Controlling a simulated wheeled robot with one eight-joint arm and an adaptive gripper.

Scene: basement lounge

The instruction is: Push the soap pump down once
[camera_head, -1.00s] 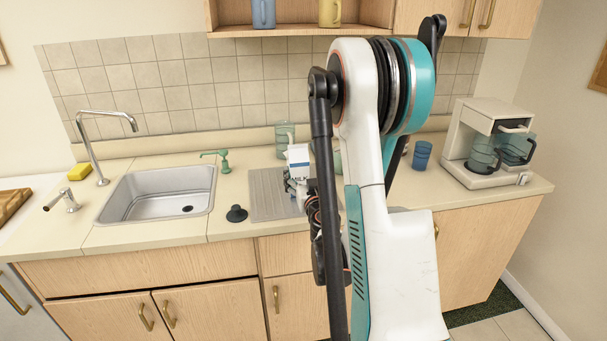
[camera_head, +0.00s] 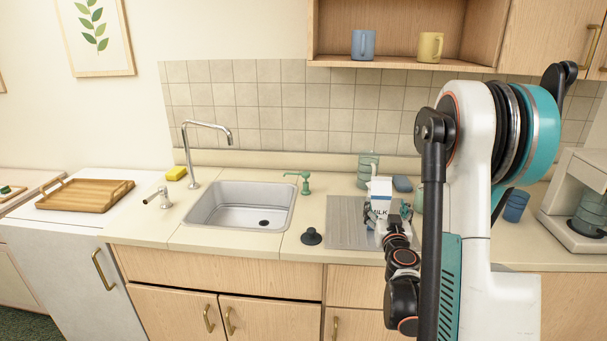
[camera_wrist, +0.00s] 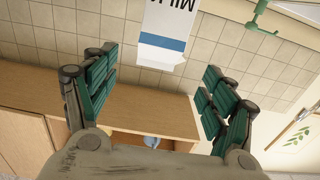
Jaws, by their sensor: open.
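A green soap pump (camera_head: 304,183) stands upright on the counter just right of the sink, its spout pointing left. Part of it also shows at the upper right of the upside-down wrist view (camera_wrist: 264,18).
The sink (camera_head: 242,205) and tall faucet (camera_head: 190,155) lie left of the green pump. A black stopper (camera_head: 312,237) sits in front of it. A drainboard (camera_head: 345,225), a clear glass jar (camera_head: 367,168) and a blue cup (camera_head: 515,205) are to the right.

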